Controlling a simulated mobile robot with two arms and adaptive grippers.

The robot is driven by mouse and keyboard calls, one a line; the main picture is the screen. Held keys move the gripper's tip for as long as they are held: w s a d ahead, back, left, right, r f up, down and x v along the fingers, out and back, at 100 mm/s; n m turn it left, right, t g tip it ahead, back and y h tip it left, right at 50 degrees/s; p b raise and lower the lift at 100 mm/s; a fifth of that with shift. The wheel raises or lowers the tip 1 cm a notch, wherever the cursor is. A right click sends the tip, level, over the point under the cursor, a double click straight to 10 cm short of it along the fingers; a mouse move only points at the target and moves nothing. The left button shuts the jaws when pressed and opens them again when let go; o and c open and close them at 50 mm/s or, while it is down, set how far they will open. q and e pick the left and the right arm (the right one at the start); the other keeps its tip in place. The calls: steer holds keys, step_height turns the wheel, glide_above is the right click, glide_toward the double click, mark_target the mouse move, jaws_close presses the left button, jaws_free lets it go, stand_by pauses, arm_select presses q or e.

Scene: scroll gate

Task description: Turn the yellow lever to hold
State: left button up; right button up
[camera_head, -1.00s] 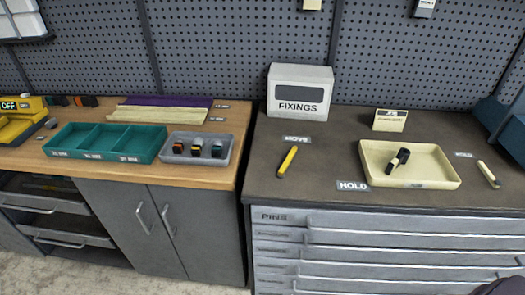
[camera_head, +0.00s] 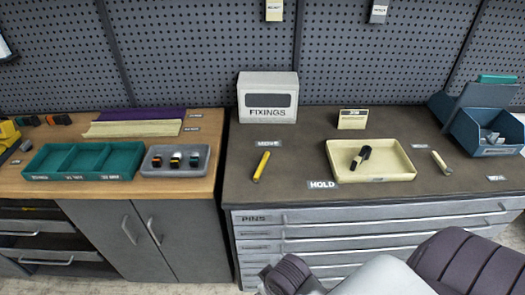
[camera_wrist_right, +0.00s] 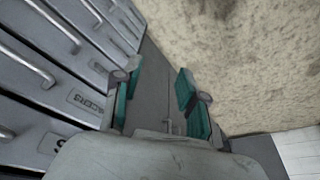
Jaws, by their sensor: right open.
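The yellow lever (camera_head: 262,166) lies on the dark worktop, its upper end tilted a little right. A label reading MOVE (camera_head: 269,143) is above it and a HOLD label (camera_head: 323,184) is to its lower right. My right arm shows at the bottom of the head view, in front of the drawers; its fingertips cannot be made out there. In the right wrist view my right gripper (camera_wrist_right: 158,95) is open, with teal finger pads and nothing between them. It points down beside the drawer fronts, away from the lever. My left gripper is not in view.
A cream tray (camera_head: 400,176) with a dark part in it stands right of the lever, with a pale lever (camera_head: 440,161) beyond. The FIXINGS box (camera_head: 268,97) stands behind. Grey drawers (camera_head: 262,234) are below the worktop. A blue bin (camera_head: 465,130) is at right.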

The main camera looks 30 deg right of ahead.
mark_target(264, 159)
steer(key=w+a+r+p, duration=0.1)
steer(key=w+r, duration=0.2)
steer(key=r, duration=0.2)
steer(key=w+a+r, duration=0.1)
steer(key=w+r, duration=0.2)
steer(key=r, duration=0.3)
steer(key=w+d+r+m, duration=0.2)
steer(key=w+r, duration=0.1)
steer(key=w, duration=0.2)
steer(key=w+d+r+m+h, duration=0.1)
steer(key=w+d+r+m, duration=0.1)
steer(key=w, duration=0.3)
steer(key=w+d+r+m+h, duration=0.1)
steer(key=w+d+r+m, duration=0.1)
steer(key=w+r, duration=0.3)
steer(key=shift+d+m+p, duration=0.3)
steer(key=shift+d+p, duration=0.05)
steer(key=shift+d, duration=0.5)
steer(key=w+d+r+m+h, duration=0.2)
steer(key=w+d+r+m, duration=0.3)
steer(key=d+r, duration=0.35)
steer(key=x, duration=0.4)
steer(key=p+x, duration=0.1)
steer(key=x, duration=0.4)
steer(key=p+x, duration=0.1)
steer(key=x, duration=0.4)
steer(key=shift+s+f, duration=0.1)
steer(key=shift+s, duration=0.15)
jaws_close()
